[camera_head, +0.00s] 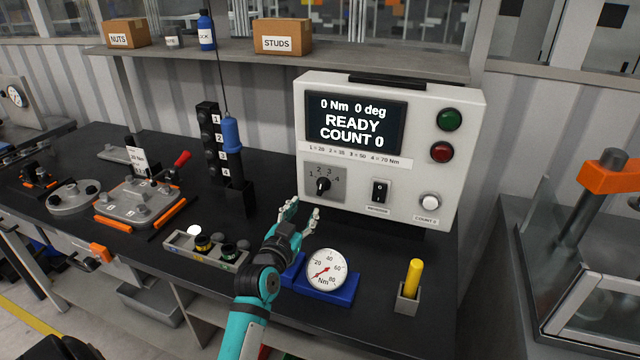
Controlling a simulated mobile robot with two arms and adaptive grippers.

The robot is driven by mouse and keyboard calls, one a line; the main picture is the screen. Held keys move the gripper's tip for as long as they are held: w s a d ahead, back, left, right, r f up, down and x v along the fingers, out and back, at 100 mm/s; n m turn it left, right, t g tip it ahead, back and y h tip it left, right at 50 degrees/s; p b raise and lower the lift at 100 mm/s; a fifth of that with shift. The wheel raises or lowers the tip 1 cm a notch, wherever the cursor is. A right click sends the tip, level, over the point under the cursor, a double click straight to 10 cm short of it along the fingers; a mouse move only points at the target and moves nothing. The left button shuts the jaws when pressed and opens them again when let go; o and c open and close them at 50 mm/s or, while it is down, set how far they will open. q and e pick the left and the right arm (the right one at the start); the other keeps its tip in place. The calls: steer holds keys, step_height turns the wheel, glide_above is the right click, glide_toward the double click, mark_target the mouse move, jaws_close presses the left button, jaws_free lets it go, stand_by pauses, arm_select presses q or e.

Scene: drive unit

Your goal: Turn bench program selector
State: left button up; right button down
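The program selector is a black knob (322,184) on a grey plate marked 1 to 4, low on the left of the white control box (392,90). I cannot tell for sure which number it points to. The box's screen (353,122) reads 0 Nm, 0 deg, READY, COUNT 0. My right gripper is not in view.
A torque gauge (326,269) on a blue base stands close to my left wrist. A tray of sockets (205,246) is left, and a yellow-handled tool (413,277) stands in a holder right.

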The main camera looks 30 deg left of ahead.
mark_target(321, 184)
arm_select(q)
steer(key=p+x, duration=0.1)
steer(key=x, duration=1.1)
steer(key=shift+w+r, duration=0.1)
steer(key=shift+w, duration=0.05)
jaws_close()
